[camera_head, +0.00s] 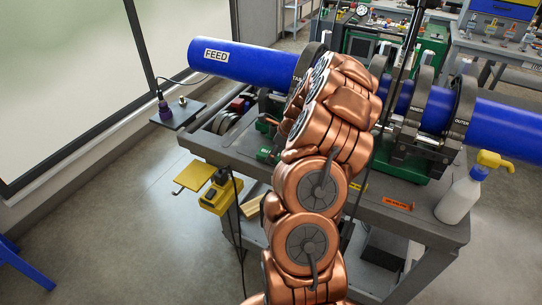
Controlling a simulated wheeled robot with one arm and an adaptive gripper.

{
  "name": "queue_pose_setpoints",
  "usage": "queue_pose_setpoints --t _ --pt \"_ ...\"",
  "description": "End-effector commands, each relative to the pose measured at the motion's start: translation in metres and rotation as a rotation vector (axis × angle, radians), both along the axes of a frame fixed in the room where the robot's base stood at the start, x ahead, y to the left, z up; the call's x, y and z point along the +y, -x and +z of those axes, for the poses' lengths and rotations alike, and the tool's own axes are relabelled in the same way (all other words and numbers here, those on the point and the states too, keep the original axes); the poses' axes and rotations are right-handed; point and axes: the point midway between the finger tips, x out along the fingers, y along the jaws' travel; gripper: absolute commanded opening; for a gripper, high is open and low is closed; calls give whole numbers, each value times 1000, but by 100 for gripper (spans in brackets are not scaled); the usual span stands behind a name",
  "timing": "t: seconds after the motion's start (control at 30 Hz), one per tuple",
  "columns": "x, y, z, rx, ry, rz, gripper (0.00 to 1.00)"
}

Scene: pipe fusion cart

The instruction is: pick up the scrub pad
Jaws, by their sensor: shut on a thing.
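I cannot make out the scrub pad in this view. My copper-coloured arm rises through the middle of the picture and reaches over the cart (425,225). It blocks the middle of the cart and the machine behind it. My gripper's fingertips are hidden behind the arm, so I cannot see them or anything between them.
A blue pipe marked FEED (245,62) runs in from the left, and another blue pipe (505,125) leaves right through dark clamps (430,120). A spray bottle (460,198) stands at the cart's right corner. A yellow box (218,193) hangs at the left. Open floor lies left.

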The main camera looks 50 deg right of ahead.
Motion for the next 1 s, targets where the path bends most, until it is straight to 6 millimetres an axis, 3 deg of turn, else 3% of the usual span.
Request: queue_pose_setpoints --t 0.27,0.57,1.0 --pt "-1 0 8 -1 2 0 27" --pt "1 0 35 0 1 1 27" --pt "36 25 39 -2 2 1 27"
